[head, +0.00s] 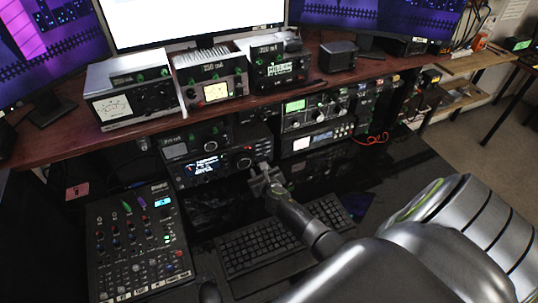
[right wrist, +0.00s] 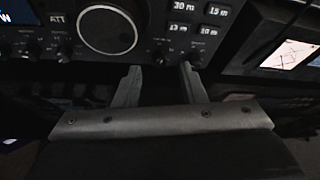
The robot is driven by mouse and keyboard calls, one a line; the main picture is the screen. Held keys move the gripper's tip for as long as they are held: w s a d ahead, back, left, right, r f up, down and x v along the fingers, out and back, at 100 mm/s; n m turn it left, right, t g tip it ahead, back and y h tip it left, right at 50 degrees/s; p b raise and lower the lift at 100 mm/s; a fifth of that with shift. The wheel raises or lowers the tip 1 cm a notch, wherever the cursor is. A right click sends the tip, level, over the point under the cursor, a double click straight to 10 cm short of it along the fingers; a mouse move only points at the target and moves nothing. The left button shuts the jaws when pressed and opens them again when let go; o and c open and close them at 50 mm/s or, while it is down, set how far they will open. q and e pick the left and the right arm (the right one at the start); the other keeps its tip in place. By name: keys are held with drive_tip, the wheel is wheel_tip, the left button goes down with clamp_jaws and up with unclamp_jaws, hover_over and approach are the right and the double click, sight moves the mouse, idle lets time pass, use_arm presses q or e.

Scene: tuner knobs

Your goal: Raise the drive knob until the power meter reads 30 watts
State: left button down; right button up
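My right gripper (head: 264,176) reaches in front of the black radio (head: 218,168) with the lit screen, on the lower level. In the right wrist view its two fingers (right wrist: 160,70) are apart with nothing between them. A small knob (right wrist: 159,56) shows just beyond the gap, and another small knob (right wrist: 195,57) is by the right fingertip; contact cannot be told. A large dial (right wrist: 108,30) is to the left. I cannot read which knob is the drive knob. A lit meter (head: 215,92) is on the middle upper unit, its reading too small to tell. My left gripper is not in view.
A keyboard (head: 258,245) lies below my right gripper. A mixer (head: 135,240) is at the left front. A white-faced meter box (head: 130,92) and other units stand on the wooden shelf (head: 75,137). Another stack of radios (head: 316,111) is to the right.

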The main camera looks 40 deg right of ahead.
drive_tip(key=p+v, duration=0.4)
drive_tip(key=v, duration=1.1)
drive_tip(key=shift+s, duration=0.25)
